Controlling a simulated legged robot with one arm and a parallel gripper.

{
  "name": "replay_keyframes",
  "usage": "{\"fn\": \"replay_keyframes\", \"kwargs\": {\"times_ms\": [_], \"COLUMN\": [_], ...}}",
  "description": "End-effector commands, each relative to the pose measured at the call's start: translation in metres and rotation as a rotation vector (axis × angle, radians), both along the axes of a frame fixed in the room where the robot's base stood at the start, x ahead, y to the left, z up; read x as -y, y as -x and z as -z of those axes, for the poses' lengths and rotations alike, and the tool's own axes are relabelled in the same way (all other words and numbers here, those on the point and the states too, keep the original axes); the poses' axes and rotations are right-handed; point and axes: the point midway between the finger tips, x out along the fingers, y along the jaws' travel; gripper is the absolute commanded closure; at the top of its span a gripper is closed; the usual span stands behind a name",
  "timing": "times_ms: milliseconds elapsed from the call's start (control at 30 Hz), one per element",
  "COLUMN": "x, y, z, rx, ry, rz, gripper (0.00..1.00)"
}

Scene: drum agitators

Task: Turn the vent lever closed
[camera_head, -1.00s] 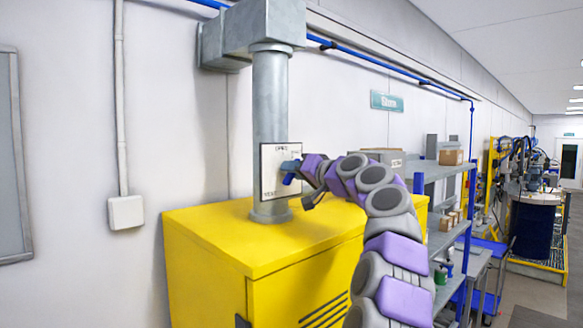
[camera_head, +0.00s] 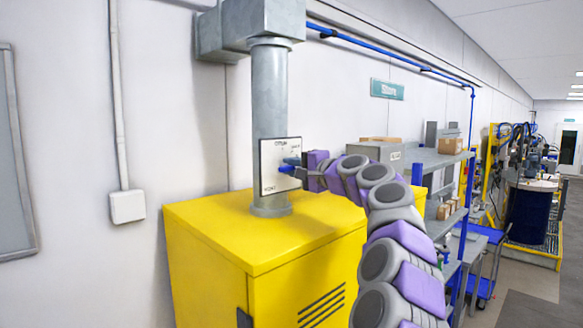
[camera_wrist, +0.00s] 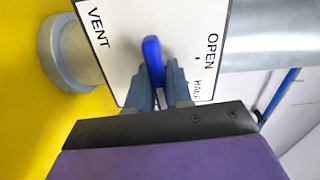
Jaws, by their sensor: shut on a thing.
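The blue vent lever (camera_head: 287,169) is on a white label plate (camera_head: 268,178) fixed to a grey vertical pipe (camera_head: 270,95). In the wrist view the lever (camera_wrist: 153,60) stands between the two grey-blue fingers of my gripper (camera_wrist: 158,82), which is shut on it. The plate (camera_wrist: 125,50) shows VENT at left, OPEN at right and HALF below OPEN. The lever's long side runs roughly across from the VENT–OPEN direction. The fingers hide its lower end, and no closed mark is readable. In the head view my gripper (camera_head: 292,167) reaches the plate from the right.
A yellow cabinet (camera_head: 225,225) stands under the pipe, its top close below my arm. Grey shelving (camera_head: 440,160) with boxes is on the right. A white wall box (camera_head: 127,207) hangs on the left. Open floor lies at the far right.

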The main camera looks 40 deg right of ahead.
Motion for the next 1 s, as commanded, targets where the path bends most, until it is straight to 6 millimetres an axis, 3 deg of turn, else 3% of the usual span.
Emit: {"fn": "replay_keyframes", "kwargs": {"times_ms": [733,767,1000], "x": [0.0018,0.0018,0.0012], "y": [-0.0009,-0.0011,-0.0010], "z": [0.0064,0.0065,0.0044], "rx": [-0.016,-0.017,-0.013], "ry": [-0.094,-0.094,-0.092], "rz": [0.001,0.001,0.000], "gripper": [1.00,0.79,0.60]}}
